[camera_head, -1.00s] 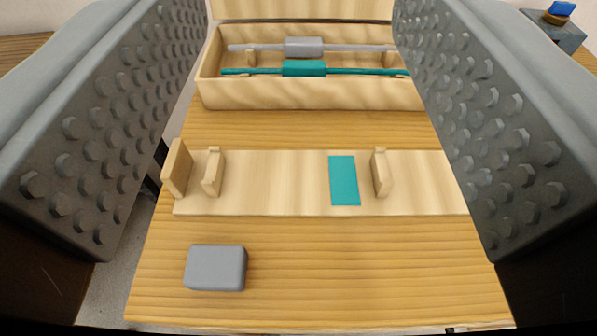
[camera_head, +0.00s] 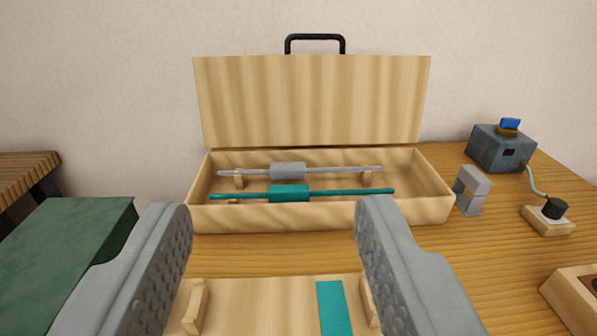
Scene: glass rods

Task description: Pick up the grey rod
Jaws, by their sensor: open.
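The grey rod (camera_head: 288,171), with a thick grey sleeve at its middle, lies across holders toward the back of an open wooden case (camera_head: 280,217). A teal rod (camera_head: 289,193) with a teal sleeve lies parallel in front of it in the same case. My gripper (camera_head: 274,215) is open and empty, with its two studded grey fingers wide apart in front of the case. Both rods show between and beyond the fingers, apart from them.
The case's lid (camera_head: 312,100) stands open behind. A wooden plate with a teal patch (camera_head: 333,308) lies in front. At right are a grey bracket (camera_head: 472,190), a dark box with a blue top (camera_head: 501,147) and a small black-knobbed block (camera_head: 549,216). A green block (camera_head: 70,255) stands at left.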

